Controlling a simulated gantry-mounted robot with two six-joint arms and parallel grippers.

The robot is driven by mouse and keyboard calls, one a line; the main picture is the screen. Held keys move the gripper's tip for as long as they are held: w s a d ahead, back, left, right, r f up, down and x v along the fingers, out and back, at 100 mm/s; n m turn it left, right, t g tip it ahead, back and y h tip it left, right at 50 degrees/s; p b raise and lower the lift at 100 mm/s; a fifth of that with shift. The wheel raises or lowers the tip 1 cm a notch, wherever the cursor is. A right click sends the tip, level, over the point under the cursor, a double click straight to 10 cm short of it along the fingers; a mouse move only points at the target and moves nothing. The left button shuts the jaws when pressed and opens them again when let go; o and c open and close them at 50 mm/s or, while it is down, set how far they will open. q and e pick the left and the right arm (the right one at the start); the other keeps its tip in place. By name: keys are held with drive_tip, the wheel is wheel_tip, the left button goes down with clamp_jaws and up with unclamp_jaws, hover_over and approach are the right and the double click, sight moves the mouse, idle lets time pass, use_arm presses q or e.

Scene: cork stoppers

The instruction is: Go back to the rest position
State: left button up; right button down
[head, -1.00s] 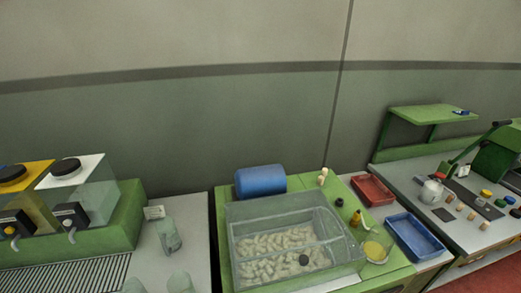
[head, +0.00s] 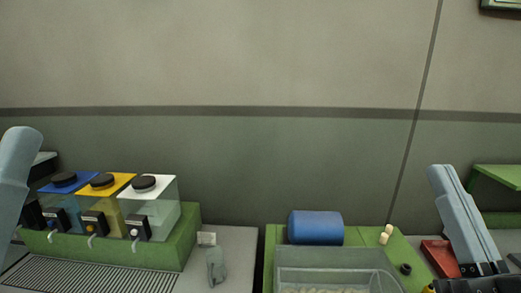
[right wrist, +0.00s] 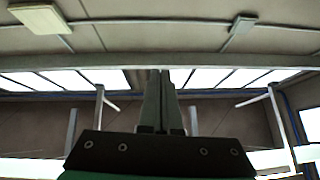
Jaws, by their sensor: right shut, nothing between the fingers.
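My right gripper (head: 441,172) stands at the right of the head view, pointing up, with its dark mount low near the picture's bottom edge. In the right wrist view its two fingers (right wrist: 160,74) are together with nothing between them, against the ceiling. It holds none of the objects here. A pale blue-grey part of my left arm (head: 15,175) shows at the left edge of the head view. I cannot make out the left gripper's jaws there.
A green stand with several dispensers (head: 148,209) is at the left. A blue roll (head: 315,227) lies behind a clear bin (head: 330,257) on a green-topped bench. A red tray (head: 436,252) is partly behind my right gripper.

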drive_tip(key=s+a+r+n+t+y, duration=0.2)
drive_tip(key=s+a+r+y, duration=0.1)
drive_tip(key=s+r, duration=0.3)
wheel_tip(320, 180, up, 24)
drive_tip(key=p, duration=2.3)
drive_tip(key=shift+w+f+p, duration=0.15)
drive_tip(key=shift+p, duration=0.15)
drive_tip(key=shift+a, duration=0.1)
wheel_tip(320, 180, down, 49)
drive_tip(key=b, duration=4.8)
drive_tip(key=shift+b, duration=0.4)
